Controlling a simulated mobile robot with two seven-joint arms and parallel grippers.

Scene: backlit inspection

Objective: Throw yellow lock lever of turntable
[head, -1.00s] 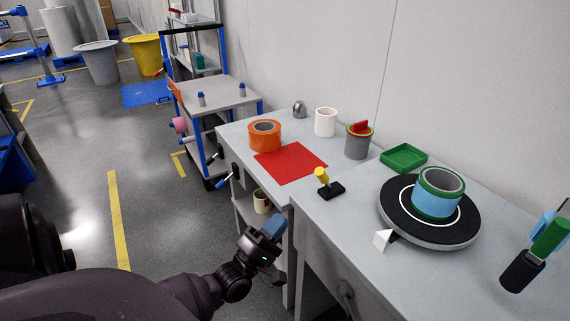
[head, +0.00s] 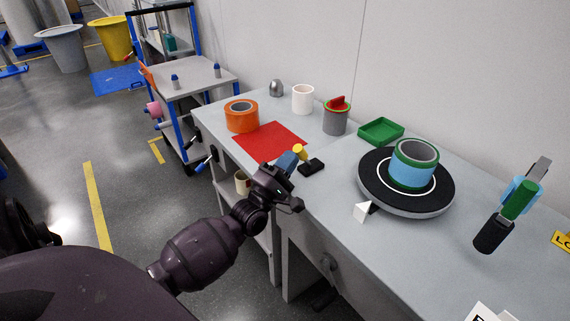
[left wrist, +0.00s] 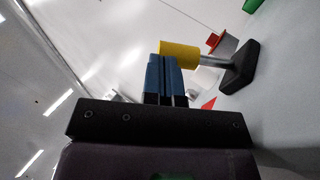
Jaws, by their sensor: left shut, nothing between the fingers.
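The yellow lock lever (head: 299,152) stands on a small black base (head: 312,167) on the table, left of the turntable (head: 365,193). In the left wrist view its yellow knob (left wrist: 179,54) tops a grey rod that leans from the black base (left wrist: 241,66). My left gripper (head: 287,160) has its blue fingers shut and empty, right beside the yellow knob. In the left wrist view the fingertips (left wrist: 165,62) overlap the knob's edge; I cannot tell whether they touch. The turntable carries a blue and green ring (head: 412,172). My right gripper is not in view.
A red mat (head: 268,140), an orange roll (head: 241,118), a grey can (head: 336,120) and a white cup (head: 302,99) are behind the lever. A green tray (head: 381,130) is near the wall. A white wedge (head: 361,212) sits at the turntable's front edge.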

